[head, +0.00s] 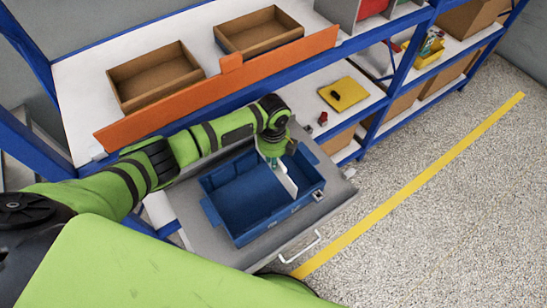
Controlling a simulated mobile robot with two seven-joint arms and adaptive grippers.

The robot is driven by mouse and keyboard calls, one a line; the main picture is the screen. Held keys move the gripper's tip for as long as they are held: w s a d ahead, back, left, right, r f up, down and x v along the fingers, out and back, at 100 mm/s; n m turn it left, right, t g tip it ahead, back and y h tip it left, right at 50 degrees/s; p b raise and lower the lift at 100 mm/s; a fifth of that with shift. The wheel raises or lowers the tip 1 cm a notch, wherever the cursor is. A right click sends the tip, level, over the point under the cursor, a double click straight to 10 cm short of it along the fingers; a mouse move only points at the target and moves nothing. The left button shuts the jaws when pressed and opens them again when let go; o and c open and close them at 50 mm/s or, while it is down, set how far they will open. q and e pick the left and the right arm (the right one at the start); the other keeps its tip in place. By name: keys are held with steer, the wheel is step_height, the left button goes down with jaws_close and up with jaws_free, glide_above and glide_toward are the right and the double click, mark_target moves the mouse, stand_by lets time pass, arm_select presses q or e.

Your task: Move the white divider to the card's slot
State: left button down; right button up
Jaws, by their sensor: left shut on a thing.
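The white divider (288,181) is a thin upright plate at the right part of the blue bin (213,208). My left gripper (273,160) is above the bin, pointing down, shut on the divider's upper part. The divider's lower edge is inside the bin; I cannot tell whether it sits in a slot. The bin's left part is open and looks empty. Small pale marks show on the bin's front wall, but I cannot make out a card or its slot. My right gripper is not in view.
The bin stands on a grey pulled-out drawer (215,250) with a white handle (300,247). Behind are blue-framed shelves with two open cardboard boxes (155,77) (258,31), an orange strip (190,100) and a yellow board (344,95). Free floor lies to the right.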

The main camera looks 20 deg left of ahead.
arm_select(q)
steer(key=shift+f+b, duration=3.8)
steer(key=shift+f, duration=1.2)
steer(key=c, duration=1.1)
jaws_free()
steer(key=shift+o, duration=0.2)
steer(key=shift+r, duration=0.1)
step_height(320, 180, up, 12)
steer(key=o, duration=1.1)
steer(key=shift+c, duration=0.2)
